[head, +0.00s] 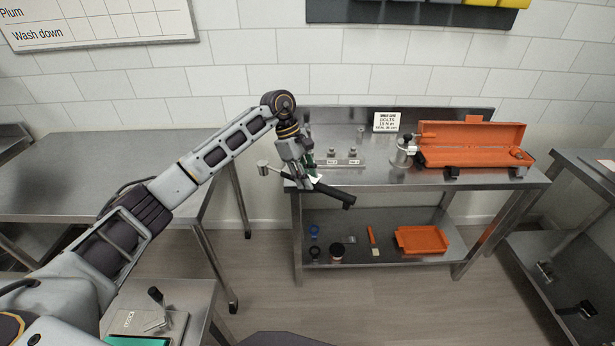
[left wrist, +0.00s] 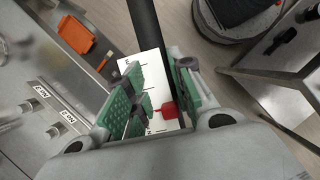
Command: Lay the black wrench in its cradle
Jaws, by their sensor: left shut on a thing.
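The black wrench (head: 335,192) is in my left gripper (head: 312,176), which is shut on it in front of the steel bench's left end. Its black handle points right and slightly down in the head view. In the left wrist view the black bar (left wrist: 146,25) runs away from between the green finger pads (left wrist: 158,98), beside a white scale plate (left wrist: 150,85) and a red part (left wrist: 169,109). Two small black blocks (head: 452,172) (head: 517,171) at the bench's front right edge look like the cradle and hold nothing. My right gripper is out of view.
An open orange case (head: 470,155) stands behind the blocks, with a metal pot (head: 404,150) to its left. Two labelled fittings (head: 342,157) stand on the bench near my gripper. The lower shelf holds an orange tray (head: 421,240) and small parts.

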